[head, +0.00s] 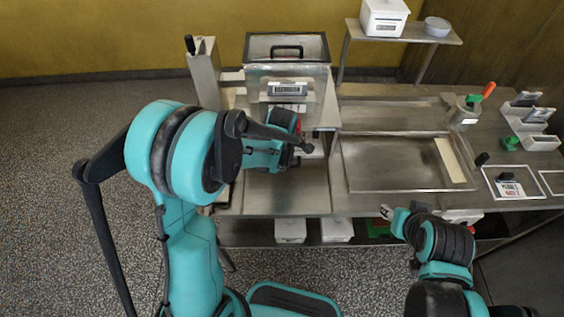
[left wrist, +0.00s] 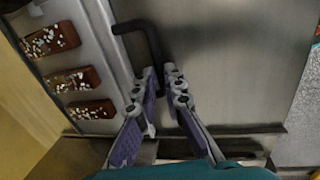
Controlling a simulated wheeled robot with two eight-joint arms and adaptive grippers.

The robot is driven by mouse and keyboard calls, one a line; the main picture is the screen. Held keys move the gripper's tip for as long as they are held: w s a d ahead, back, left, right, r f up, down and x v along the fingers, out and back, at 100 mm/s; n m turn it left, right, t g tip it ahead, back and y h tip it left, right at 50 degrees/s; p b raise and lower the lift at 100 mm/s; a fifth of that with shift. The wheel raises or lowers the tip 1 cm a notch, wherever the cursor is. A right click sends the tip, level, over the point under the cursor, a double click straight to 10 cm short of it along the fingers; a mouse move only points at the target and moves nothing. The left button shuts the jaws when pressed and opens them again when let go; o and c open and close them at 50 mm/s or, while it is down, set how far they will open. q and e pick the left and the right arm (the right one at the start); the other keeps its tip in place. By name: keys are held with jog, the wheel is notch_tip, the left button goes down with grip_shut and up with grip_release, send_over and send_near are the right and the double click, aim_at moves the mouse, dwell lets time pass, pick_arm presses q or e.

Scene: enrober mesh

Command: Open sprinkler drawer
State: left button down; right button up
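A black bar handle (left wrist: 143,30) stands on a plain steel face in the left wrist view. My left gripper (left wrist: 161,84) has its two fingertips on either side of one end of this handle. They converge closely and look closed on it. In the head view the left arm covers the left fingertips, and I cannot make out the drawer front there. My right gripper (head: 387,212) hangs near the front edge of the steel table, apart from the drawer handle. It is too small to tell whether it is open.
Chocolate bars with white bits (left wrist: 60,80) lie left of the handle. A steel machine with a clear-lidded box (head: 287,47) stands behind my left arm. A shallow steel tray (head: 385,187) lies to its right. White bins (head: 290,230) sit on the lower shelf.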

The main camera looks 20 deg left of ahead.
pick_arm(q)
jog(key=s+d, duration=0.1)
jog(key=s, duration=0.5)
jog(key=s+d, duration=0.2)
jog(key=s, duration=0.4)
jog(key=s+d, duration=0.2)
jog(key=s, duration=0.4)
jog(key=c, duration=1.6)
grip_release()
jog(key=shift+d+r, duration=0.1)
notch_tip(320, 180, up, 12)
jog(key=s, duration=0.2)
jog(key=shift+d+f, duration=0.2)
jog(key=shift+d, duration=0.05)
